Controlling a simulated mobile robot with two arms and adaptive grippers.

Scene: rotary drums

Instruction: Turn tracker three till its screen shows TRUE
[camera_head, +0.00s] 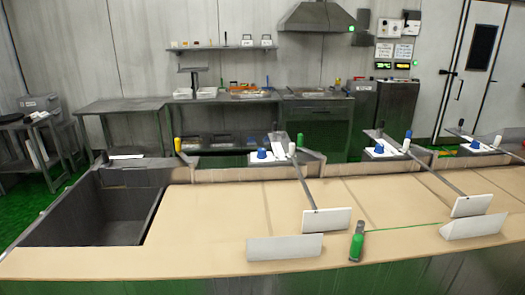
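Three similar stations stand along the back of the tan counter (220,220). Each has a white base with a blue knob: the left knob (262,154), the middle knob (379,149) and the right knob (475,145). Long grey rods run forward over the counter to white panels, such as the left panel (326,220) and the right panel (471,206). No number or the word TRUE can be read, so I cannot tell which one is tracker three. Neither of my grippers is in view.
A green-handled object (356,246) stands near the counter's front edge, between white angled plates (284,247) and (474,227). A dark sunken basin (100,215) is at the left. The counter between basin and plates is clear. Steel tables and a hood (316,17) are behind.

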